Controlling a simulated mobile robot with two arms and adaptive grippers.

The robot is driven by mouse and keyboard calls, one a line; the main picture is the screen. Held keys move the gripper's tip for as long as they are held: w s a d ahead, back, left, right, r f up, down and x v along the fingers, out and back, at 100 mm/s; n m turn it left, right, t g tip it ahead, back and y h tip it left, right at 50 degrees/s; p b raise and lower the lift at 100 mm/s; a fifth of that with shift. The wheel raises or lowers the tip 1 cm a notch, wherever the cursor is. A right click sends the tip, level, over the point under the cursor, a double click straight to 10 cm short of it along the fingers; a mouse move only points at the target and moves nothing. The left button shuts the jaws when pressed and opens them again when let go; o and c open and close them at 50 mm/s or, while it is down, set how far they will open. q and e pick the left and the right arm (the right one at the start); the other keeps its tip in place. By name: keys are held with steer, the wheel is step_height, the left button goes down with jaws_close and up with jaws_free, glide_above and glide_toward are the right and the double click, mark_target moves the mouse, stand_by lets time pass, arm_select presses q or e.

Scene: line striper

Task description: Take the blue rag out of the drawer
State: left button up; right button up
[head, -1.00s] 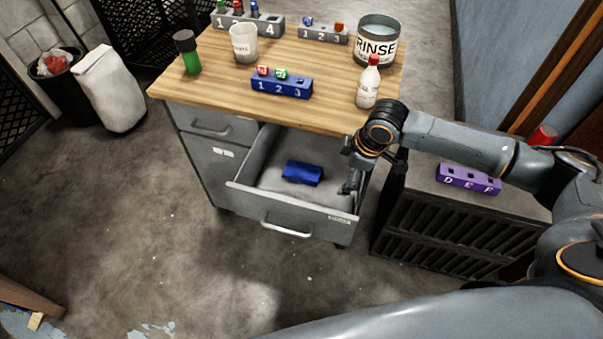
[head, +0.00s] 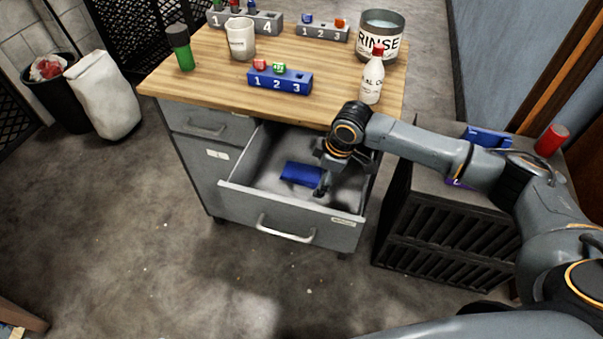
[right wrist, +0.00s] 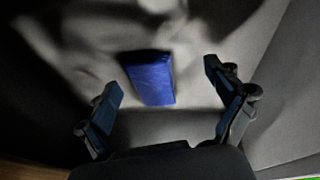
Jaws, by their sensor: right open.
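The blue rag (head: 299,173) lies folded on the floor of the open drawer (head: 262,208). In the right wrist view the rag (right wrist: 150,78) sits ahead of my right gripper (right wrist: 168,104), roughly midway between its two spread fingers and a little beyond their tips. The right gripper (head: 322,182) is over the drawer, at the right end of the rag in the head view. It is open and holds nothing. Whether a finger touches the rag is unclear. My left gripper is in neither view.
The wooden worktop (head: 205,75) above the drawer holds a blue numbered block (head: 280,80), a white bottle (head: 371,82), a RINSE can (head: 380,37) and a cup (head: 241,39). A dark vented cabinet (head: 430,235) stands to the right. The drawer's side walls are close around the gripper.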

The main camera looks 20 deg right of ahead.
mark_target(303, 171)
steer(key=w+a, duration=0.1)
steer(key=w, duration=0.1)
steer(key=w+a, duration=0.2)
steer(key=shift+w, duration=0.1)
steer(key=shift+x, duration=1.2)
steer(key=shift+f, duration=0.3)
steer(key=c, duration=1.2)
steer(key=shift+o, duration=0.2)
